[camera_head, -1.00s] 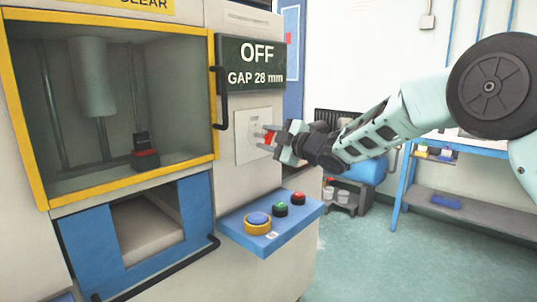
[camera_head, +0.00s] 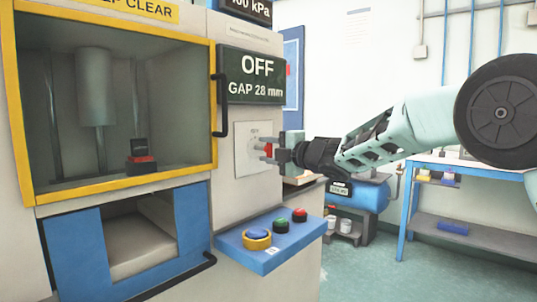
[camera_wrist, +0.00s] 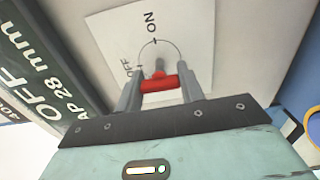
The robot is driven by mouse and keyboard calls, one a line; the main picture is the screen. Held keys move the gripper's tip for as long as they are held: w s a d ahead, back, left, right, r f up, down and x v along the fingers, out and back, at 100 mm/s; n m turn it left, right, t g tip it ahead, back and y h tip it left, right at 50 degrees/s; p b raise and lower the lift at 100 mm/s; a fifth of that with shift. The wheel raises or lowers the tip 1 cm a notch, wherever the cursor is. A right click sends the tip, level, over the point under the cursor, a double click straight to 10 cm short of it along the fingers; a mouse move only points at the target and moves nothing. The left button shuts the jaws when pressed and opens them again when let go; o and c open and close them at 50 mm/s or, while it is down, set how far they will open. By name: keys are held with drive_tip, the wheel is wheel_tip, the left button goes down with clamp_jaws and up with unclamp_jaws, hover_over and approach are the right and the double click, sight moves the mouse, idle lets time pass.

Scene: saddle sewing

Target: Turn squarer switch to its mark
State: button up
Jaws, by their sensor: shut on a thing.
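The squarer switch is a red knob (camera_head: 268,150) on a pale plate (camera_head: 245,160) on the machine's front. In the wrist view the red knob (camera_wrist: 160,84) lies between the two fingers, below an arc with ON and OFF marks on the plate (camera_wrist: 185,30). My gripper (camera_head: 270,150) reaches in from the right and is shut on the knob; it also shows in the wrist view (camera_wrist: 160,88). The display (camera_head: 252,75) above reads OFF and GAP 28 mm. The knob's exact pointing direction is hard to tell.
A blue shelf (camera_head: 270,240) with blue, green and red buttons juts out below the switch. A black door handle (camera_head: 220,105) stands out left of the plate. A yellow-framed window (camera_head: 213,60) covers the chamber. A blue-legged table (camera_head: 405,205) stands at the right.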

idle(0.3)
drive_tip(key=o, duration=1)
drive_tip(key=b+v, duration=0.1)
drive_tip(key=v, duration=1.6)
drive_tip(key=shift+s+d+f, duration=0.1)
drive_tip(key=shift+s+d, duration=0.05)
